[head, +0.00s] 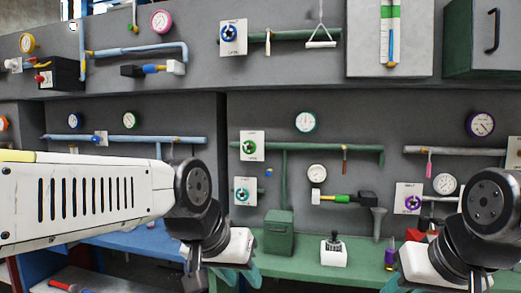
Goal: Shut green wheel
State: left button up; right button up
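The green wheel (249,147) is a small star-shaped handwheel on a white plate, on the grey panel just left of the picture's middle, at the left end of a green pipe (320,147). A teal wheel (242,195) on a similar plate sits right below it. My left gripper (238,278) is at the bottom edge, below and in front of these wheels, touching neither. Its teal fingertips are partly cut off, so its opening does not show. My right gripper (394,286) is at the bottom right, mostly cut off, well away from the green wheel.
A blue wheel (231,33) is on the upper panel and a purple wheel (411,203) is at right. A green box (279,235) and a white joystick box (334,251) stand on the green bench (300,269). Pipes and gauges project from the panel.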

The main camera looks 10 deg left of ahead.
aim_at(249, 148)
jog(key=i+j, duration=0.75)
jog(key=j, duration=0.2)
